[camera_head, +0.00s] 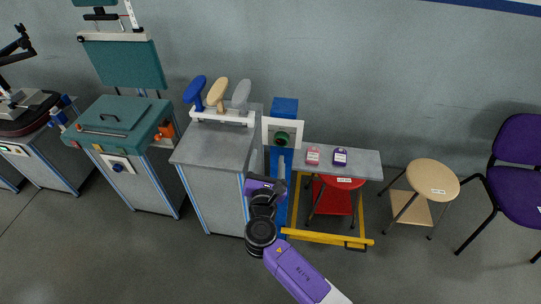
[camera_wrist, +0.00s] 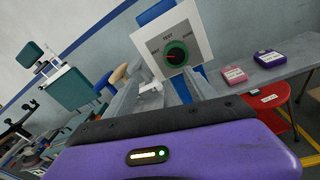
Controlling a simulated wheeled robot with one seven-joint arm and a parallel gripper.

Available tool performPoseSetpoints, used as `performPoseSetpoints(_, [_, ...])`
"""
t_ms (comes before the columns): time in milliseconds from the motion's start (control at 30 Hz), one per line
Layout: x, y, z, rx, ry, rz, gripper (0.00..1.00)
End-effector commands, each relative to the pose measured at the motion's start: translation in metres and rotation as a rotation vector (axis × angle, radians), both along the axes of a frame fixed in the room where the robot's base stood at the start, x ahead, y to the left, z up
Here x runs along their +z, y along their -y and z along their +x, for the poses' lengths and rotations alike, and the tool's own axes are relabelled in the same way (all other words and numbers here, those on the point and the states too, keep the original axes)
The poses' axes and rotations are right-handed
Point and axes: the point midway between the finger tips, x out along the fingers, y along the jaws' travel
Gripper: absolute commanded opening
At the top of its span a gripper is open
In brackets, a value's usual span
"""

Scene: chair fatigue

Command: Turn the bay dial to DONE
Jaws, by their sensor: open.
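The bay dial (camera_head: 282,138) is a round green knob on a white square plate, fixed to a blue post above the grey bench. In the wrist view the dial (camera_wrist: 177,54) shows a red pointer aimed left. Small labels sit left, top and right of it; the top one seems to read TEST, and the others are too small to read surely. My gripper (camera_head: 282,164) is open and empty, just in front of and below the dial. In the wrist view the grey fingers of my gripper (camera_wrist: 165,82) point toward the dial, apparently not touching it.
A pink tagged block (camera_head: 313,156) and a purple one (camera_head: 340,157) lie on the shelf right of the dial. A red stool (camera_head: 335,196) stands beneath, behind a yellow bar (camera_head: 325,238). A grey cabinet (camera_head: 215,150) with several coloured paddles stands left. A wooden stool (camera_head: 433,178) stands right.

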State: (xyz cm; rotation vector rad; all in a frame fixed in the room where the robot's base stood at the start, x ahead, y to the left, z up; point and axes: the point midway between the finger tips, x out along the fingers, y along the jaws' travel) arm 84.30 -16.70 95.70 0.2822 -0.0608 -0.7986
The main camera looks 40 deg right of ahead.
Motion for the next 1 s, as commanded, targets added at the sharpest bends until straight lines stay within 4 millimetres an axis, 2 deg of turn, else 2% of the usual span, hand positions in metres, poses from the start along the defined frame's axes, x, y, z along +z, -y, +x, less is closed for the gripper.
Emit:
performPoseSetpoints(100, [-0.003,0.012,-0.015,-0.064,-0.127,-0.164,0.65])
performPoseSetpoints(300, [0.003,0.019,-0.023,-0.106,-0.217,-0.262,0.65])
performPoseSetpoints(467, [0.004,0.030,-0.014,-0.105,-0.225,-0.269,0.65])
performPoseSetpoints(800, [0.003,0.069,0.016,-0.104,-0.224,-0.266,0.65])
performPoseSetpoints(1000, [0.002,0.079,0.024,-0.102,-0.223,-0.265,0.65])
